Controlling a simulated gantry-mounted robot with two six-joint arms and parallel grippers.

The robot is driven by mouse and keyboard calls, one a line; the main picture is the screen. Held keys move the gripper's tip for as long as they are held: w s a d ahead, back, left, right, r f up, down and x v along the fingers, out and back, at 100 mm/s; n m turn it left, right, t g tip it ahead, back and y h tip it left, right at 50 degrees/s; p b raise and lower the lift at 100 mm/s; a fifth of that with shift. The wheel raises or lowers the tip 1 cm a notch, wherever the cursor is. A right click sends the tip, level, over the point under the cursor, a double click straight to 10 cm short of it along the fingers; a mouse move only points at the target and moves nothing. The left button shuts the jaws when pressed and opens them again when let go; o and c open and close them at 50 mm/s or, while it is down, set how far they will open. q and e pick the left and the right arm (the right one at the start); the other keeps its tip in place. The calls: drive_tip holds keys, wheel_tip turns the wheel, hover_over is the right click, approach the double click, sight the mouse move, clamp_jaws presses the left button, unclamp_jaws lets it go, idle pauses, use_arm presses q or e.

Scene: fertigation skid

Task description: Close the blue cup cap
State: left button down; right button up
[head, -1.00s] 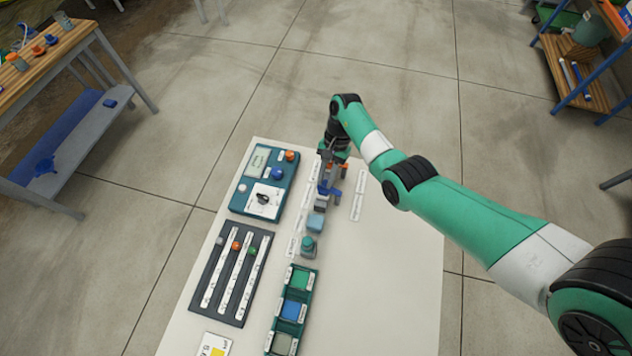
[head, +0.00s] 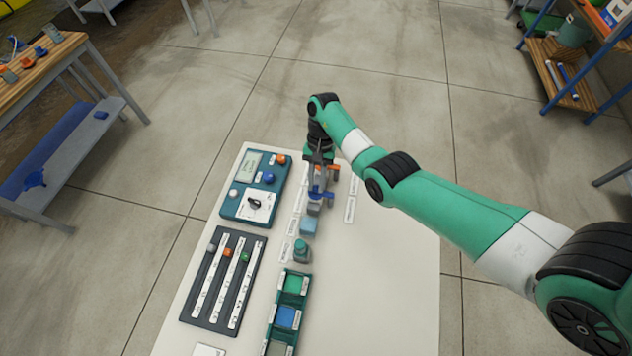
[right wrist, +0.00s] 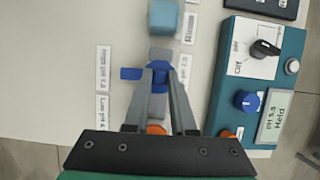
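A narrow grey rack (right wrist: 157,105) holds a blue cup (right wrist: 159,70), and a flat blue cap (right wrist: 131,73) sticks out to its side, tilted away from the cup's top. In the head view the blue cup (head: 317,193) shows just below my right gripper (head: 318,178). My right gripper (right wrist: 160,70) points down over the rack, its two fingers apart with the blue cup showing between them. An orange part (right wrist: 156,129) of the rack lies between the fingers, nearer the palm. Whether the fingers touch the cup is unclear. My left gripper is not in view.
A teal control panel (head: 278,186) with knobs and buttons lies left of the rack. A light blue block (head: 308,227) and a teal bottle (head: 301,253) stand nearer. A slider board (head: 223,280) and a tray of coloured compartments (head: 270,318) lie left and front. The table's right side (head: 385,270) is clear.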

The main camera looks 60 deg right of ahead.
drive_tip(key=o, duration=0.4)
drive_tip(key=p+v, duration=0.2)
drive_tip(key=v, duration=0.9)
drive_tip(key=shift+r, duration=0.3)
